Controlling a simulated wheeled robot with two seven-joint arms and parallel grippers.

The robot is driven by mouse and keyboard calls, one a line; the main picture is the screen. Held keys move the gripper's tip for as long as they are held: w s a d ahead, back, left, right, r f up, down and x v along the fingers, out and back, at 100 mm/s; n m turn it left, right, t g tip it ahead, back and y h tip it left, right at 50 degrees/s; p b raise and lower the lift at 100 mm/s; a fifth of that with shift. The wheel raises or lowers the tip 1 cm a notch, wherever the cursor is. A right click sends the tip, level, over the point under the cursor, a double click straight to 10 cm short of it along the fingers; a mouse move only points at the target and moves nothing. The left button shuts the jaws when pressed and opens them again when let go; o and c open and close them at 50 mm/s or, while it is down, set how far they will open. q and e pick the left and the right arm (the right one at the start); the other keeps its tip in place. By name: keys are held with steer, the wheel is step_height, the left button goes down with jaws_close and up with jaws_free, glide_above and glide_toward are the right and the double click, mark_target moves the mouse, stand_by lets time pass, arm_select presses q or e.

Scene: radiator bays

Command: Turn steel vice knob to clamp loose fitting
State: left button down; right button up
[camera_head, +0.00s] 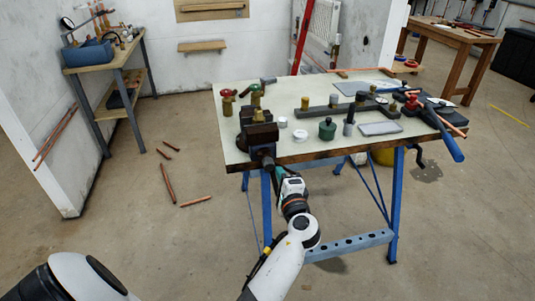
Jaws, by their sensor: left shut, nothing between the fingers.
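The dark vice (262,133) is mounted at the front left edge of the workbench. Its screw end and knob (267,161) face me, low at the bench edge. A small brass fitting (258,115) shows at the top of the vice; I cannot tell whether the jaws grip it. My left gripper (278,172) is shut and empty just below and right of the knob; I cannot tell whether it touches it. The fingertips are small and partly hidden. My right gripper is not in view.
The workbench (230,160) on blue legs holds valves, a green jar (327,129), a grey bar (345,110) and a blue-handled tool (447,140). Copper pipes (168,183) lie on the floor at left.

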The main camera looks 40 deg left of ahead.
arm_select(q)
steer(key=m+p, duration=0.2)
steer(key=m, duration=0.1)
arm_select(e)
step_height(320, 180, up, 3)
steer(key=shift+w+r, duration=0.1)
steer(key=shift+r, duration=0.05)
arm_select(q)
steer(key=c, duration=1.3)
jaws_free()
